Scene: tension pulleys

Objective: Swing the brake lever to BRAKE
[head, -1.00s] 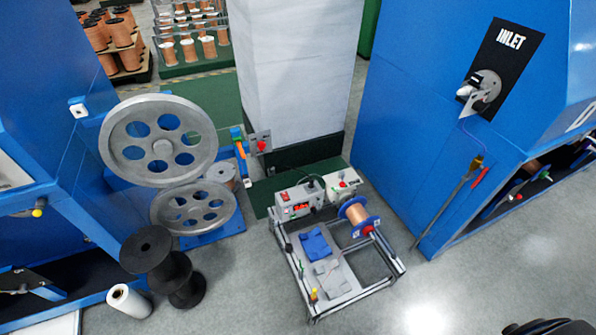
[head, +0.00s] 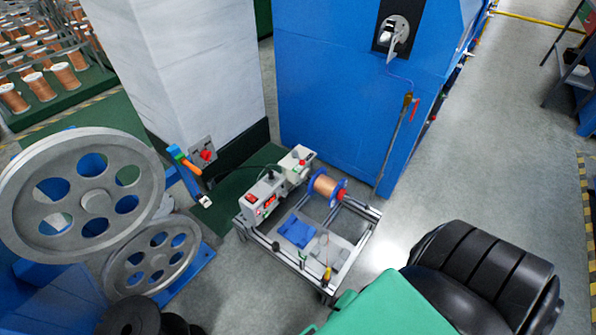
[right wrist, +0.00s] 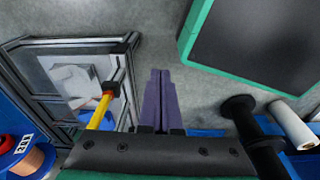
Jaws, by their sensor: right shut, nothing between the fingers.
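An orange-handled lever (head: 188,164) stands on a blue post beside the large grey pulleys, left of the cart in the head view. I take it to be the brake lever; no BRAKE marking is legible. The upper pulley (head: 85,200) and lower pulley (head: 152,258) are to its left. My right gripper (right wrist: 161,75) is shut and empty in the right wrist view, pointing over bare floor near the cart, apart from the lever. The lever does not show in the right wrist view. My left gripper is not in view.
A low frame cart (head: 362,245) carries a copper spool (head: 327,186), a control box and a blue cloth. A red button box (head: 204,154) is on the white column (head: 190,70). A blue cabinet (head: 330,90) stands behind.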

